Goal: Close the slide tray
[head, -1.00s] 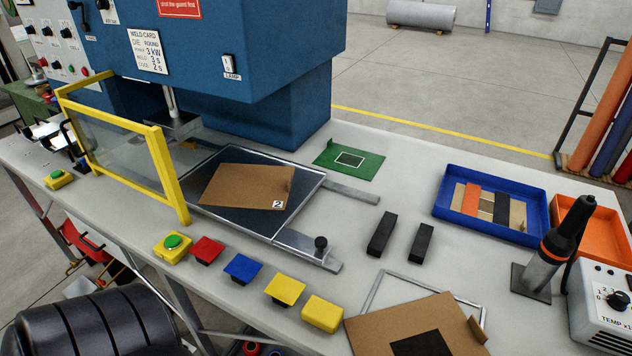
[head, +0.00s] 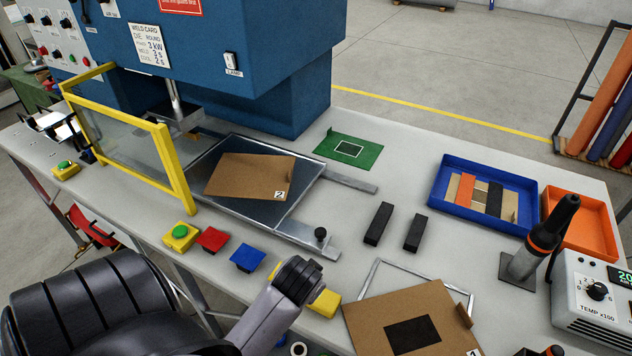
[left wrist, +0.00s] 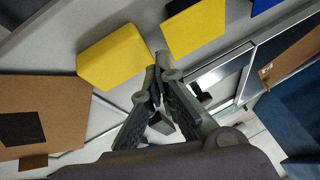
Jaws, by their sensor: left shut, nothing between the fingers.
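The slide tray (head: 297,233) sticks out to the right of the welder's yellow-framed guard. It is a metal frame with a dark plate, and a brown card (head: 245,176) marked 2 lies on it. A black knob (head: 320,234) stands on its front right end. The tray (left wrist: 225,75) and its knob (left wrist: 203,95) also show in the left wrist view. My left gripper (left wrist: 158,70) is shut and empty over the table, beside the yellow blocks and apart from the knob. In the head view its fingers cannot be made out. My right gripper is not in view.
The guard (head: 172,170) stands left of the tray. Green, red and blue buttons or pads line the table's front. Two black bars (head: 378,223), a blue tray (head: 437,201) and a large brown card (head: 440,315) lie to the right. A green plate (head: 365,160) lies behind.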

